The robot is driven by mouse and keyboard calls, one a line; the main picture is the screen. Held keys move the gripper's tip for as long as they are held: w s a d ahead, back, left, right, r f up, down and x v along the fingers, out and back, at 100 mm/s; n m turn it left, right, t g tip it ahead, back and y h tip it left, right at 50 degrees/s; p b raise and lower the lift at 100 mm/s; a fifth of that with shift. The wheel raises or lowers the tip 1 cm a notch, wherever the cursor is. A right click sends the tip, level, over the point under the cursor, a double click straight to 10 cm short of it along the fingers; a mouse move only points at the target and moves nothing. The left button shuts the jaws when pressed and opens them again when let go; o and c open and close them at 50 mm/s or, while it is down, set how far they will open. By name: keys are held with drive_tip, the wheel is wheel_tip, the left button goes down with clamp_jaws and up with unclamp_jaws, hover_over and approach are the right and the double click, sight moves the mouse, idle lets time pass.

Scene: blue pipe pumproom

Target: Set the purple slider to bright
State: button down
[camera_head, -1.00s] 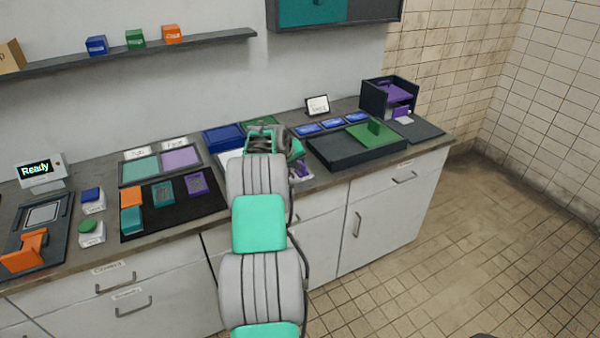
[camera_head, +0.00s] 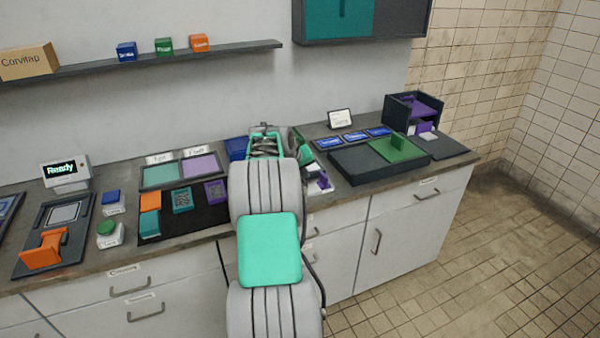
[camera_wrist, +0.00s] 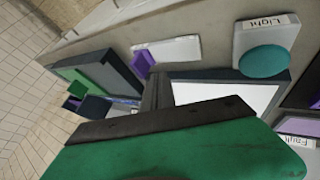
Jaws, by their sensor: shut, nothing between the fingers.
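The purple slider knob (camera_wrist: 143,63) stands on a pale, narrow base (camera_wrist: 175,48) in the wrist view. It also shows in the head view (camera_head: 321,182), just right of my arm. The knob is near the left end of the base in the wrist view. My gripper (camera_wrist: 157,78) is shut and empty, its dark fingertips close to the knob. I cannot tell whether they touch. Any markings for bright on the base are not readable. My arm hides most of the gripper in the head view.
A teal round button (camera_wrist: 263,61) marked "Light" and a pale panel (camera_wrist: 225,94) are nearby in the wrist view. A dark tray with a green part (camera_head: 390,149) lies right of the slider. A black mat (camera_head: 183,222) with several items lies left of my arm.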

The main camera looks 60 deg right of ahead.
drive_tip(key=shift+v, duration=2.25)
drive_tip(key=shift+w, duration=0.15)
